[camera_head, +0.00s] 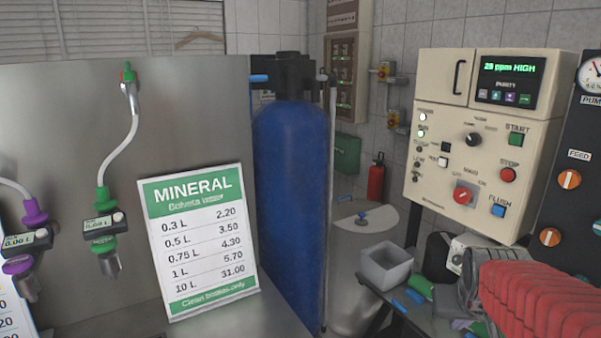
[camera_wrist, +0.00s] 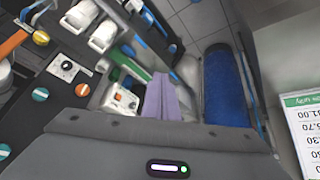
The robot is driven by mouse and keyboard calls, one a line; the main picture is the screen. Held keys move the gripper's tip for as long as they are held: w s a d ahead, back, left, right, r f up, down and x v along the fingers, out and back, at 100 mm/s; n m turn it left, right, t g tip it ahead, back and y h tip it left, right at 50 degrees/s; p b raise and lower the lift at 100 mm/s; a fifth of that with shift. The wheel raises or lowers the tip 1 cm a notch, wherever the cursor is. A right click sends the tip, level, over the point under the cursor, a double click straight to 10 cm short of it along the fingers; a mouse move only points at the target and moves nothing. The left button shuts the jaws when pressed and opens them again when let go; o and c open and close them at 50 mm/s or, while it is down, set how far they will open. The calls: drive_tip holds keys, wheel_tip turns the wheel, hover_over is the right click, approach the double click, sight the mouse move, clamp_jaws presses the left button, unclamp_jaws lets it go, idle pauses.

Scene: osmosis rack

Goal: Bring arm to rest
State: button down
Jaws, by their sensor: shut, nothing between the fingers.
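My gripper (camera_wrist: 161,80) shows in the wrist view, with two lilac fingers side by side and closed together, empty. The grey housing behind them has a small lit indicator and fills the bottom of that view. The fingers point toward the floor area between the dark panel and the blue tank (camera_wrist: 225,88).
In the head view, a blue tank (camera_head: 290,200) stands behind the mineral price sign (camera_head: 203,240). Dispensing nozzles hang at left. A cream control panel (camera_head: 480,150) is at right, above a grey bin (camera_head: 386,266). A red extinguisher (camera_head: 376,182) stands behind.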

drive_tip(key=s+a+n+y, duration=0.2)
drive_tip(key=s+a, duration=1.3)
drive_tip(key=shift+a+r+n+y, duration=0.3)
drive_tip(key=shift+r+n, duration=0.1)
drive_tip(key=shift+r, duration=0.05)
idle(0.5)
